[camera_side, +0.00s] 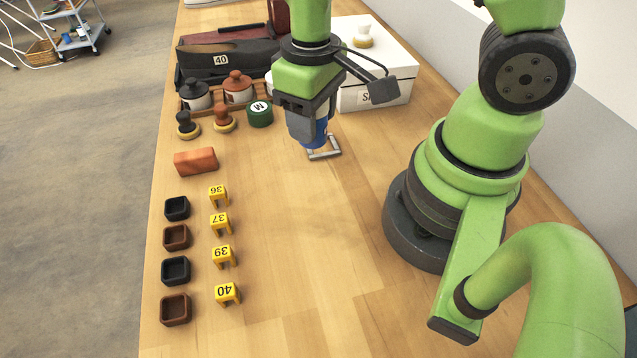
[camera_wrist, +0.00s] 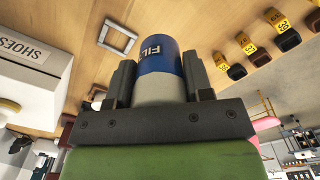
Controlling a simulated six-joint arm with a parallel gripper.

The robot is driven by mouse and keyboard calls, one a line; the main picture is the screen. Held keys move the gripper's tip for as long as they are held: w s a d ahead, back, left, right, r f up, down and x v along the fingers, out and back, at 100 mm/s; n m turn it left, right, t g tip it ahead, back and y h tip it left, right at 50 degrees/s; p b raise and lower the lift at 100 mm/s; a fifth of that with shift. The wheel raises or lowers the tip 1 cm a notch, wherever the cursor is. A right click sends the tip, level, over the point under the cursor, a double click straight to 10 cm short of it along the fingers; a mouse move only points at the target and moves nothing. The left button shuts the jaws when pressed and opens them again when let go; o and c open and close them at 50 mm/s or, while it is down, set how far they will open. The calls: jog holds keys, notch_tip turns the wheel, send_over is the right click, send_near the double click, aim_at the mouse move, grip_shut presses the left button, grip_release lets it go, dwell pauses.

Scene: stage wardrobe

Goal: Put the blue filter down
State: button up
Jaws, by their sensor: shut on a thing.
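The blue filter (camera_side: 319,133) is a short blue cylinder with a pale lower part and white lettering. It shows close up in the wrist view (camera_wrist: 160,57). My gripper (camera_side: 306,128) is shut on it, with one finger on each side in the wrist view (camera_wrist: 159,80). The gripper points down, with the filter low over the table. A square metal frame (camera_side: 335,152) lies flat on the table by the filter, which partly covers it in the side view. It shows apart from the filter in the wrist view (camera_wrist: 104,42). The gap under the filter cannot be judged.
A white lidded box (camera_side: 390,62) stands behind right of the gripper. A green tin (camera_side: 260,114), brushes (camera_side: 224,121) and lidded pots (camera_side: 238,87) stand left. An orange block (camera_side: 195,161), yellow number markers (camera_side: 222,223) and small square cups (camera_side: 176,238) line the left side. The table's middle is clear.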

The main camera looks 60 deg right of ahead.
aim_at(320, 144)
jog(key=shift+s, duration=0.45)
jog(key=f, duration=0.5)
jog(key=shift+s+f, duration=0.2)
jog(key=shift+f, duration=2.3)
jog(key=o, duration=0.9)
jog(key=shift+f, duration=0.15)
jog(key=shift+o, duration=0.2)
